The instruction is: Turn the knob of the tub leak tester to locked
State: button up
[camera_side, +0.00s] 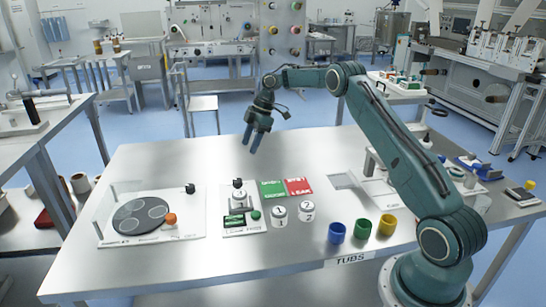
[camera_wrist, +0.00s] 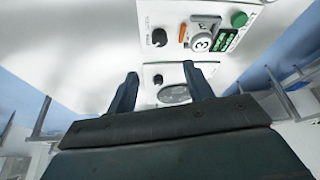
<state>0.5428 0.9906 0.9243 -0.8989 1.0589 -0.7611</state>
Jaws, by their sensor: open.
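The tub leak tester (camera_side: 229,230) appears to be the white panel near the table's middle, with a green display and green button. Its black knob (camera_side: 238,183) is at the back edge; the knob (camera_wrist: 159,37) also shows in the wrist view. A white tub marked 3 (camera_wrist: 202,42) sits on the panel, in front of the knob in the side view. The knob's pointer and labels are too small to read. My gripper (camera_side: 252,146) is open and empty, fingers downward, well above the table and apart from the knob. Its two fingers (camera_wrist: 160,72) show in the wrist view.
A white panel with a grey disc (camera_side: 106,235) and its own black knob (camera_side: 190,188) lies to the left. Green (camera_side: 272,188) and red (camera_side: 299,186) pads, tubs 1 (camera_side: 280,213) and 2 (camera_side: 307,211), and blue, green and yellow cups (camera_side: 361,229) lie rightward. The table behind the tester is clear.

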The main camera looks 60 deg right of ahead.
aim_at(237, 180)
jog(key=x, duration=1.3)
jog(key=shift+f, duration=0.25)
jog(key=c, duration=1)
